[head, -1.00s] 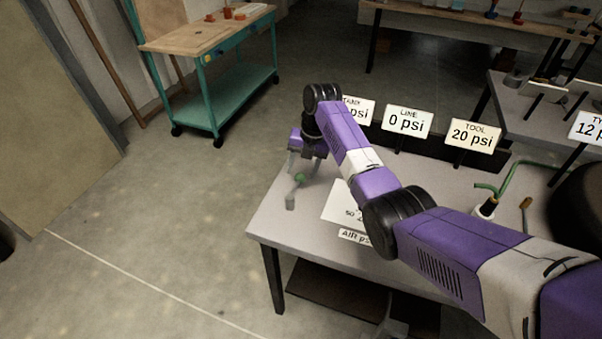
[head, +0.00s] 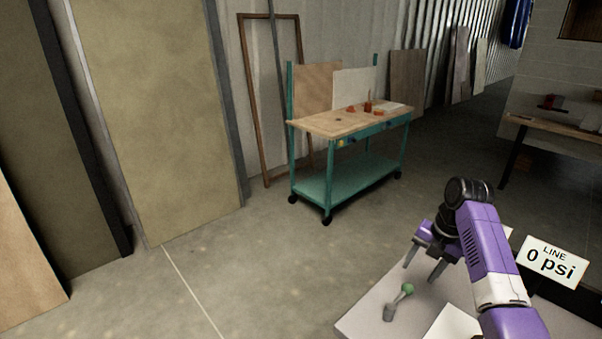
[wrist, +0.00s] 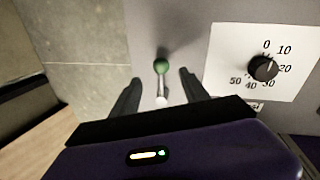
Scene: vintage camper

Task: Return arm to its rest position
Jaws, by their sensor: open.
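My purple arm reaches over the grey table (head: 372,312) at the lower right of the head view. My gripper (head: 422,274) is open, its two fingers apart and pointing down. A small lever with a green ball knob (head: 407,289) stands on the table near the fingers. In the wrist view the lever's green knob (wrist: 162,65) shows between and beyond the open fingertips (wrist: 160,78), with nothing gripped. I cannot tell the exact height gap between fingers and lever.
A white dial plate with a black knob (wrist: 263,68) lies right of the lever. A "LINE 0 psi" sign (head: 553,262) stands behind the arm. A teal cart (head: 350,180) stands farther back. Open concrete floor (head: 250,270) lies left of the table.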

